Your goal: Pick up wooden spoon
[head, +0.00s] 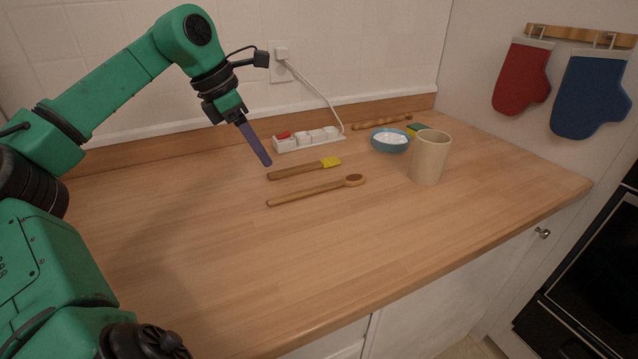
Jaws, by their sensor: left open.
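The wooden spoon (315,190) lies flat on the wooden counter, its handle end to the left and its round, darker bowl to the right. My left gripper (264,158) hangs above the counter, up and to the left of the spoon in the picture, with its purple fingers pointing down and slightly right. The fingers overlap in this view, so the gap between them is hidden; they are open and hold nothing visible. They look apart from the spoon. My right gripper is not in view.
A yellow-headed brush (300,170) lies just behind the spoon. A power strip (306,139), a blue bowl (390,140), a sponge (417,128) and a wooden rod (380,122) are farther back. A beige cup (429,158) stands right. The front counter (330,255) is clear.

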